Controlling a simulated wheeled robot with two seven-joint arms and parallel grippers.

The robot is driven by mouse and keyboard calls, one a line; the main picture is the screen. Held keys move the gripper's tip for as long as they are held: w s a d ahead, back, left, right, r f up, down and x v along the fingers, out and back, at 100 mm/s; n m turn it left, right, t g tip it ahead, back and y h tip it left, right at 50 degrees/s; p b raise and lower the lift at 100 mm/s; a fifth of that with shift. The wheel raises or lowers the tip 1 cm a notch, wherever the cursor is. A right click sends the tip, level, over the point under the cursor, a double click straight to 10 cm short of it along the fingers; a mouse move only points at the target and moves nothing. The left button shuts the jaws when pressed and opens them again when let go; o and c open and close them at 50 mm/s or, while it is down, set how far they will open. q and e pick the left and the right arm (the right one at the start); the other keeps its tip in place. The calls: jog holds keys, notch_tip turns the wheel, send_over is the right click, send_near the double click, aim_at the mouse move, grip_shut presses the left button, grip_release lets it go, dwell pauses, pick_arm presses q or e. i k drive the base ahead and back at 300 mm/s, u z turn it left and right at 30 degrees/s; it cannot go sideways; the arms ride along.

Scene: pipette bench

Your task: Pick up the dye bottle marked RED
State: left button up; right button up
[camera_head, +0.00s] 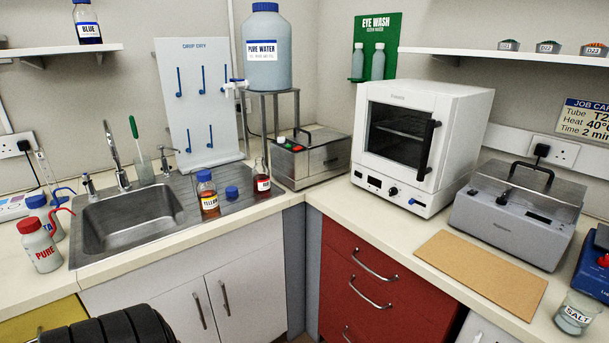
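The dye bottle marked RED (262,181) stands upright on the right end of the sink's drainboard, in front of the pure water stand. It holds dark red liquid and has a white label whose small print is hard to read. No blue cap shows on its neck. A loose blue cap (232,192) sits on the drainboard to its left. The YELLOW bottle (208,195), blue-capped, stands further left. The BLUE bottle (87,22) is on the upper left shelf. Neither gripper is in view; a black ribbed part of mine shows at the bottom left.
The steel sink (130,220) lies left of the bottles. The pure water tank (265,65) stands on a metal frame behind. A steel bath (312,158) and white oven (418,145) are to the right. A tan board (480,275) lies bare on the right counter.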

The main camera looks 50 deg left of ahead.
aim_at(261, 173)
jog(key=u, duration=0.25)
jog(key=i, duration=0.95)
jog(key=u, duration=0.7)
